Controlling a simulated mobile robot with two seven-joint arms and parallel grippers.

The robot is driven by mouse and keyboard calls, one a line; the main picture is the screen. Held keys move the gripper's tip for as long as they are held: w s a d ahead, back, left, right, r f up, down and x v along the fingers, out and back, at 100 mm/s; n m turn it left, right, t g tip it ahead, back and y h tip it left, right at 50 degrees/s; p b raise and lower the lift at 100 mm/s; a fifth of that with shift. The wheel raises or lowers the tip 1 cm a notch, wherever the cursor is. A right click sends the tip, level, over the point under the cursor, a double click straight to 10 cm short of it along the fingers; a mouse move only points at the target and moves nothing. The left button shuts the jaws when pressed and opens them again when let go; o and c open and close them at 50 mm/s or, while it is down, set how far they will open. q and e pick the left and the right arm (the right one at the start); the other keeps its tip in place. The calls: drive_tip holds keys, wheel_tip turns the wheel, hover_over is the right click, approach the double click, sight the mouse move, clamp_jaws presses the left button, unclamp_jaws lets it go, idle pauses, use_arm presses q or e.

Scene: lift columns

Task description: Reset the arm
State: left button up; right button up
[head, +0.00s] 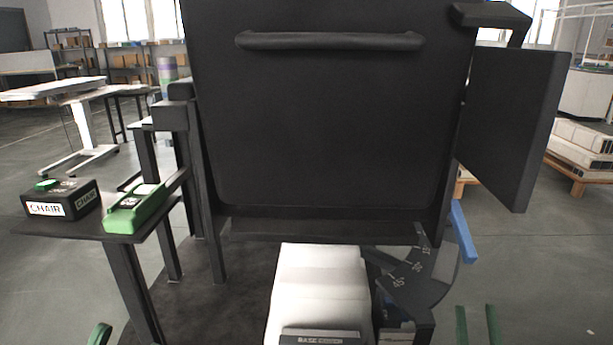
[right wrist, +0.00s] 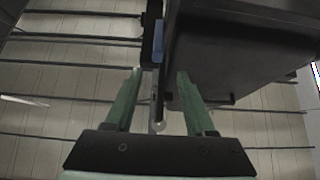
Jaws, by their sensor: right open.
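A large black chair-like frame with an upright back panel (head: 330,120) fills the middle of the head view. A flat black side panel (head: 515,125) hangs from a bracket at its upper right. Below it, a blue lever (head: 463,232) stands beside a dark angle scale (head: 420,275) with white marks. My right gripper (head: 478,325) is open and empty, below and right of the lever. In the right wrist view its green fingers (right wrist: 153,85) are apart, with the blue part (right wrist: 158,42) beyond them. Only a green piece of my left gripper (head: 100,335) shows at the bottom left.
A black box labelled CHAIR (head: 60,200) and a green handset (head: 136,209) lie on a small side shelf (head: 88,233) at left. A white padded block (head: 320,285) sits low in the middle. Pallets with white boxes (head: 585,150) stand at right.

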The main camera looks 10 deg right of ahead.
drive_tip(key=s+a+r+n+g+y, duration=0.1)
drive_tip(key=s+a+r+n+y, duration=0.2)
drive_tip(key=a+r+n+y, duration=0.35)
drive_tip(key=s+a+r+n+g+y, duration=0.25)
drive_tip(key=s+a+r+y, duration=0.2)
drive_tip(key=a+y, duration=0.45)
drive_tip(key=s+a+r+n+y, duration=0.3)
drive_tip(key=a+r+n+y, duration=0.3)
drive_tip(key=a, duration=0.4)
drive_tip(key=w+d+m+g+h+p, duration=0.2)
drive_tip(key=w+m+h+p, duration=0.4)
drive_tip(key=p, duration=0.5)
use_arm(q)
drive_tip(key=w+a+f+n+g+y+p, duration=0.35)
drive_tip(key=w+n+y+p, duration=0.4)
drive_tip(key=y, duration=0.25)
drive_tip(key=s+a+f+n+g+y+p, duration=0.1)
drive_tip(key=s+f+n+g+y+p, duration=0.1)
drive_tip(key=s+f+g+p, duration=0.7)
drive_tip(key=s+y+p, duration=0.1)
drive_tip(key=p, duration=0.6)
drive_tip(key=shift+a, duration=0.2)
use_arm(e)
drive_tip(key=s+d+f+m+g+h, duration=0.3)
drive_tip(key=s+f+g+h, duration=0.4)
drive_tip(key=f+g, duration=0.4)
drive_tip(key=shift+s+d+f+m, duration=0.2)
drive_tip(key=shift+s+f+m, duration=0.2)
drive_tip(key=shift+s+m, duration=0.3)
